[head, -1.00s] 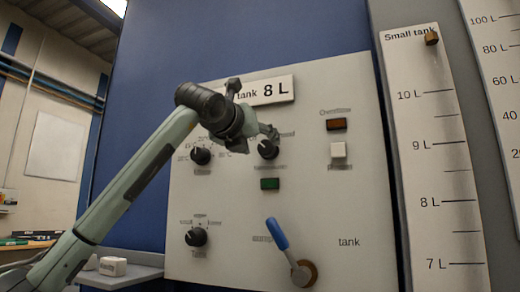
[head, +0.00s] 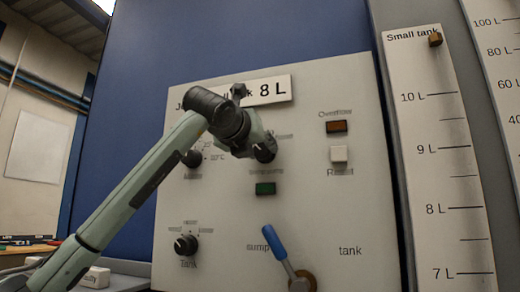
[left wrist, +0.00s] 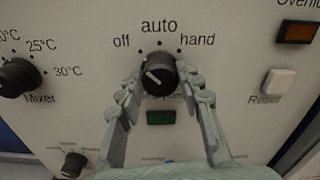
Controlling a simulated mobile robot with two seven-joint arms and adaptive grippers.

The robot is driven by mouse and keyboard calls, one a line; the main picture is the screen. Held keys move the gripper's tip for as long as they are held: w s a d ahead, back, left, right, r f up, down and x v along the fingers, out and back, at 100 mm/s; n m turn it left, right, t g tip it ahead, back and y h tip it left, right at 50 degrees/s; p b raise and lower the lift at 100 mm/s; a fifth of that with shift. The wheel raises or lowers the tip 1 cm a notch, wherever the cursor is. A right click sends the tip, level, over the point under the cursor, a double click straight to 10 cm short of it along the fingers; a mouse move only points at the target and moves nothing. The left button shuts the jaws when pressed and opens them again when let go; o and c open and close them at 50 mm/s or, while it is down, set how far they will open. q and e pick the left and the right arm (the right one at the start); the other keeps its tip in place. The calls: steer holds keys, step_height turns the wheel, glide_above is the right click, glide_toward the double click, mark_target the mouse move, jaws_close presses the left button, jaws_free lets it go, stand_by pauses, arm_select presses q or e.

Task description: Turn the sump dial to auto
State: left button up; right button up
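The sump dial (left wrist: 160,72) is a round black knob with the words off, auto and hand above it. Its white mark slants toward the upper left, on the off side. My left gripper (left wrist: 161,80) has one finger on each side of the knob, with the tips very close to its sides. I cannot tell whether both tips touch it. In the head view my left gripper (head: 258,146) is at the panel and partly hides the dial (head: 265,151). My right gripper is not in view.
A green light (head: 265,188) sits just below the dial. The mixer dial (head: 192,158) is left of it, and the tank dial (head: 186,244) is lower left. A white reset button (head: 338,154) and an orange overflow light (head: 336,127) are right. A blue-handled valve (head: 275,243) is below.

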arm_select(q)
steer(key=c, duration=0.5)
steer(key=shift+c, duration=0.2)
steer(key=m, duration=0.4)
steer(key=shift+r+m, duration=0.1)
steer(key=shift+m, duration=0.2)
steer(key=m, duration=0.2)
steer(key=shift+m, duration=1.1)
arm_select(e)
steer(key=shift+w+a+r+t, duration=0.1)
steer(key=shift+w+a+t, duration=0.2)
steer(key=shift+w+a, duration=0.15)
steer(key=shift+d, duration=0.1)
arm_select(q)
steer(key=o, duration=1.2)
steer(key=shift+c, duration=0.2)
